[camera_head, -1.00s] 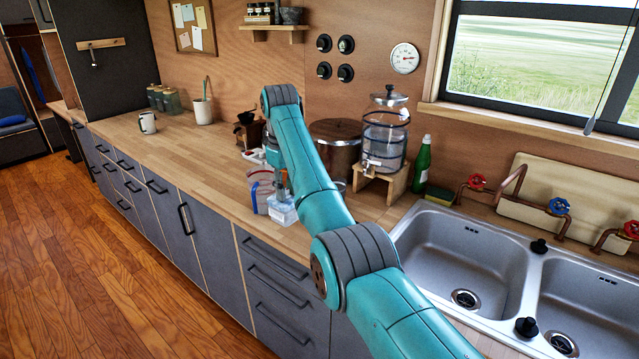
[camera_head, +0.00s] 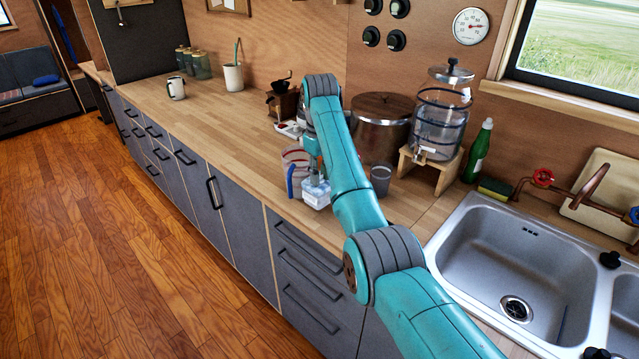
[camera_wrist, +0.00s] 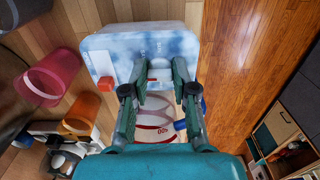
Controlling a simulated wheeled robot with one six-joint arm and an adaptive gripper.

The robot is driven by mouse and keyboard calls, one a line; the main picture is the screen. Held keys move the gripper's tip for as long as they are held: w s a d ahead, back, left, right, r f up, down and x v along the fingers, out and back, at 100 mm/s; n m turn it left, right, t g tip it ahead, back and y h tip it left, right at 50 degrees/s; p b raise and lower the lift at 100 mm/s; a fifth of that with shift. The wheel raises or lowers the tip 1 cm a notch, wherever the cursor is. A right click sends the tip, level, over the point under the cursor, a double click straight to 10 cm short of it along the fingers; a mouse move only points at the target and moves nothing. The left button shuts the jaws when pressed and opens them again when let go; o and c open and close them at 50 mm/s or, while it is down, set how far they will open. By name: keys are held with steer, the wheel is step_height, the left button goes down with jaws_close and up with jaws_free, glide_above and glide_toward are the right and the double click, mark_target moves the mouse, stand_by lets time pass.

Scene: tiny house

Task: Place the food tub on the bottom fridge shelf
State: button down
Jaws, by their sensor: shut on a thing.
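The food tub is a small clear, whitish-blue box (camera_head: 316,195) at the front edge of the wooden counter, in the head view. In the wrist view the tub (camera_wrist: 130,52) fills the upper middle, with a small red piece on its near left side. My gripper (camera_wrist: 158,82) is shut on the tub's near side. It points down at the tub in the head view (camera_head: 316,178), partly hidden by my arm. I cannot tell whether the tub touches the counter. I cannot make out a fridge shelf in either view.
A clear measuring jug (camera_head: 293,168) with a blue handle stands close to the tub. A grey cup (camera_head: 380,180), a big lidded pot (camera_head: 382,125) and a water dispenser (camera_head: 440,115) stand to the right. The sink (camera_head: 510,265) is further right.

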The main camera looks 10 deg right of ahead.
steer(key=shift+f, duration=1.8)
steer(key=c, duration=0.9)
jaws_free()
steer(key=shift+f, duration=0.15)
